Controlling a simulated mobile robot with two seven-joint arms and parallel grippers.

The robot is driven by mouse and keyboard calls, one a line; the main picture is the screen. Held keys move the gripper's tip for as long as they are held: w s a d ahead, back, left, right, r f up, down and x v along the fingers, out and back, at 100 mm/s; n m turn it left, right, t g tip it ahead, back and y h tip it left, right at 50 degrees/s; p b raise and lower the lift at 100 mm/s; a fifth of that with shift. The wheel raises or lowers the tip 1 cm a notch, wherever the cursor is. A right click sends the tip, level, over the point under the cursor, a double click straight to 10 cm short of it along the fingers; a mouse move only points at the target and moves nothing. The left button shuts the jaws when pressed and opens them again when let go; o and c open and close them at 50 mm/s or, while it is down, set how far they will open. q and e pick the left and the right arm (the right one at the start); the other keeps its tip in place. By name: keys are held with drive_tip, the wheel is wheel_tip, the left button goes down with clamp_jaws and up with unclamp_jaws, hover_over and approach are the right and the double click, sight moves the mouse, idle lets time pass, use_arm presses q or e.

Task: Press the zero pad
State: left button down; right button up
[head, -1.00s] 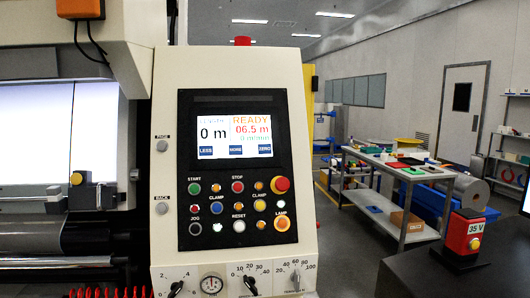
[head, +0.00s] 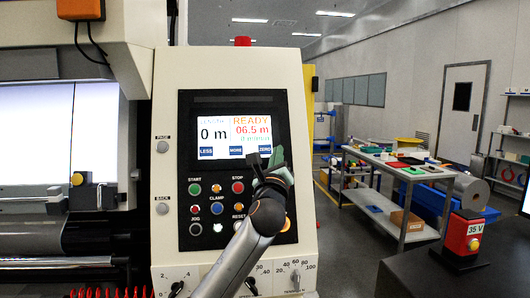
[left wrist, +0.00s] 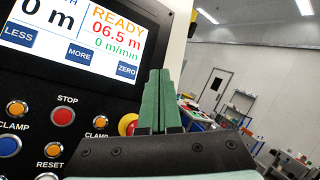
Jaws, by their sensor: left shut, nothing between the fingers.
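The ZERO pad (head: 265,150) is a blue touch key at the lower right of the lit screen (head: 213,134). It also shows in the left wrist view (left wrist: 127,71), right of LESS and MORE. My left gripper (head: 268,158) is shut and empty, with its green fingers pointing up in front of the panel just below the pad. In the left wrist view the fingertips (left wrist: 161,72) stand to the right of the pad; I cannot tell whether they touch the screen. The screen reads 0 m, READY and 06.5 m. My right gripper is out of view.
Panel buttons surround my left gripper, including STOP (head: 237,187) and START (head: 194,188); it hides the right-hand ones, and the red emergency button (left wrist: 128,124) shows in the wrist view. A workbench (head: 375,153) and red 35 V unit (head: 463,232) stand at right.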

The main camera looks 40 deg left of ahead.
sight(267, 151)
use_arm(q)
drive_tip(key=shift+s+a+r+y, duration=0.2)
drive_tip(key=shift+s+a+r, duration=0.05)
drive_tip(key=shift+r, duration=0.4)
drive_tip(key=shift+s+a+r+y, duration=0.2)
drive_tip(key=shift+a+r, duration=0.05)
drive_tip(key=shift+r, duration=0.35)
drive_tip(key=w+a+f+b, duration=0.2)
drive_tip(key=w+a, duration=0.1)
drive_tip(key=w+a+b, duration=0.1)
drive_tip(key=a, duration=0.1)
drive_tip(key=shift+w+a+f, duration=0.1)
drive_tip(key=shift+w+f, duration=0.05)
drive_tip(key=shift+f, duration=0.25)
drive_tip(key=shift+w+a+f, duration=0.3)
drive_tip(key=shift+w+a, duration=0.15)
drive_tip(key=shift+a, duration=0.1)
idle(0.8)
drive_tip(key=shift+w+a+f, duration=0.2)
drive_tip(key=shift+a, duration=0.1)
